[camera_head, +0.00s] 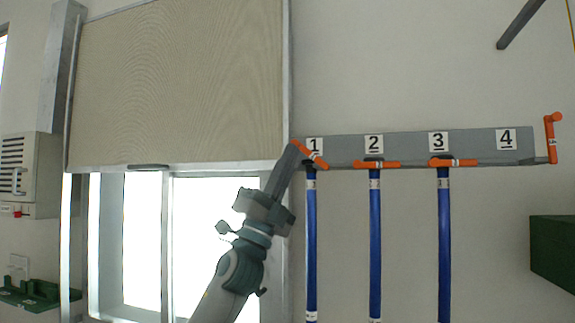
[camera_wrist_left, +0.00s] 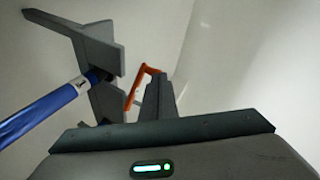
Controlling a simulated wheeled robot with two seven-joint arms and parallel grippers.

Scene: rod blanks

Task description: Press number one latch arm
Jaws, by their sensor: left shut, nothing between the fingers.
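The number one latch arm (camera_head: 312,156) is orange and slants down to the right, below the "1" label (camera_head: 314,145) on the grey rack (camera_head: 405,146). A blue rod (camera_head: 311,240) hangs under it. My left gripper (camera_head: 294,150) is shut and empty, its tip at the latch arm's upper left end. I cannot tell whether they touch. In the left wrist view the shut fingers (camera_wrist_left: 158,97) stand just beside the orange latch arm (camera_wrist_left: 138,86) and partly cover it. The blue rod (camera_wrist_left: 42,115) shows at left there. My right gripper is out of view.
Latch arms two (camera_head: 377,164) and three (camera_head: 453,162) lie level above blue rods (camera_head: 375,240). The fourth latch arm (camera_head: 551,138) stands upright at the rack's right end, with no rod under "4". A green box (camera_head: 553,252) is at right. A window with a blind (camera_head: 180,85) is at left.

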